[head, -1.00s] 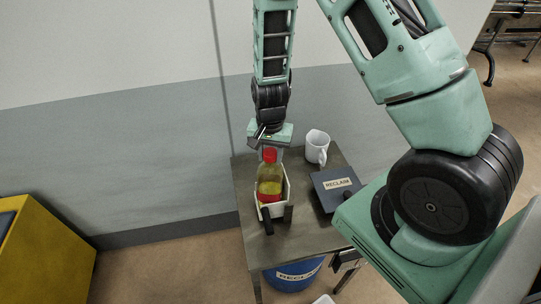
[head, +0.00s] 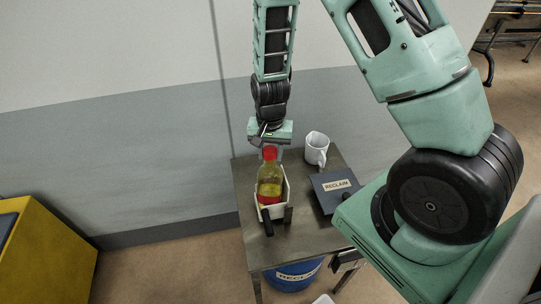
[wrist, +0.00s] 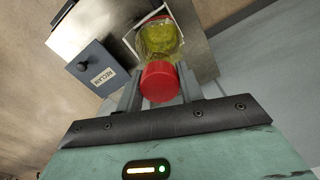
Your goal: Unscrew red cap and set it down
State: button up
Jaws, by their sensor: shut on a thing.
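The red cap (head: 269,152) is at the top of a clear bottle (head: 268,178) holding yellow liquid over red. The bottle stands upright in a white holder (head: 284,199) on the table. In the wrist view the red cap (wrist: 159,82) is between the fingers of my gripper (wrist: 160,88), which is shut on it. The bottle (wrist: 158,40) shows just beyond the cap. I cannot tell whether the cap is still threaded on the neck. In the head view my wrist (head: 268,130) is above and behind the bottle, and the fingers are mostly hidden.
On the table (head: 254,246), a white mug (head: 316,148) and a dark box labelled RECLAIM (head: 333,187) stand right of the holder. A blue bin (head: 293,274) is under the table. A yellow cabinet (head: 48,255) stands at left. The table's front left is bare.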

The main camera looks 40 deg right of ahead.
jog(key=shift+r+p, duration=0.75)
jog(key=shift+r, duration=0.5)
dwell(0.4)
